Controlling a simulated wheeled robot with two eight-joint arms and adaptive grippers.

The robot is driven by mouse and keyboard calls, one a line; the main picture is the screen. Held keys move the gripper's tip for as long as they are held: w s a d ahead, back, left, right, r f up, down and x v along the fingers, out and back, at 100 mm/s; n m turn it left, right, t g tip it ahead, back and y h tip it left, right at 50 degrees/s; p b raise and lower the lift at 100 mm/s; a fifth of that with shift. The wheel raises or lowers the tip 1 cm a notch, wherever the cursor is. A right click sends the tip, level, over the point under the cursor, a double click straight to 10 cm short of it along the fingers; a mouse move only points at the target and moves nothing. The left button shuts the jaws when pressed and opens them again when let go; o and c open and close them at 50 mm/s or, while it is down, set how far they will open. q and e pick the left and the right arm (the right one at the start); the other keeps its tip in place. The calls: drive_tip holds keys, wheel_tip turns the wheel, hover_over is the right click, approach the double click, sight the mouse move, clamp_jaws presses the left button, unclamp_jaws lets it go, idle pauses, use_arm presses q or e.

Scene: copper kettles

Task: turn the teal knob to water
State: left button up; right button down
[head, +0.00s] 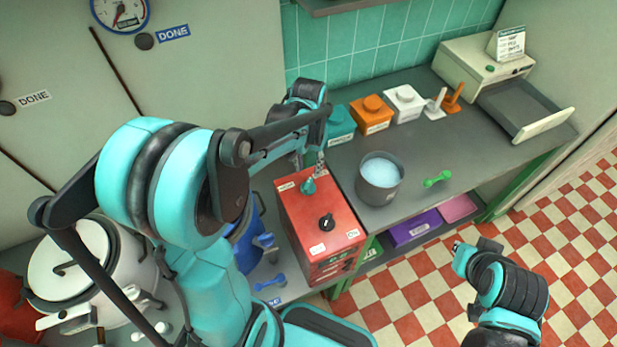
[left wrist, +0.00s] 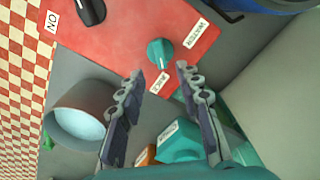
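The teal knob (head: 308,186) sits on top of a red box (head: 325,222). In the left wrist view the knob (left wrist: 160,52) is beyond my fingertips, between a white label reading WATER (left wrist: 197,33) and a second white label (left wrist: 160,84) on the opposite side. I cannot tell for sure which way its pointer faces. My left gripper (head: 319,160) is just above the knob. In the left wrist view my left gripper (left wrist: 160,71) is open, its two fingers apart and empty, with the knob ahead of the gap. My right arm shows at the lower right; its fingers cannot be made out.
A black knob (head: 327,222) is on the same box, near a label reading ON. A grey pot (head: 380,178) with pale contents stands right of the box. Teal, orange and white blocks line the counter's back. A white kettle (head: 80,265) stands at the left.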

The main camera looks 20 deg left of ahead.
sight(308, 183)
use_arm(q)
wheel_tip(308, 183, down, 8)
drive_tip(key=shift+s+r+b, duration=0.1)
drive_tip(key=shift+r+b, duration=0.1)
drive_tip(key=shift+b, duration=0.95)
clamp_jaws()
